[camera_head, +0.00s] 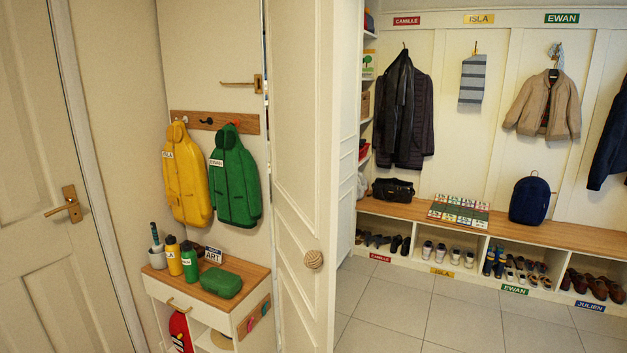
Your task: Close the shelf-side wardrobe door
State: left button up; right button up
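Neither of my grippers is in view, and nothing touches the door or knob.
A bench (480,218) with shoe cubbies, a backpack (529,200) and hanging coats lines the right. The tiled floor (420,310) before it is clear.

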aim_at(304, 38)
jog(key=i, duration=1.5)
jog(key=z, duration=0.8)
jog(key=k, duration=0.3)
jog(key=z, duration=0.05)
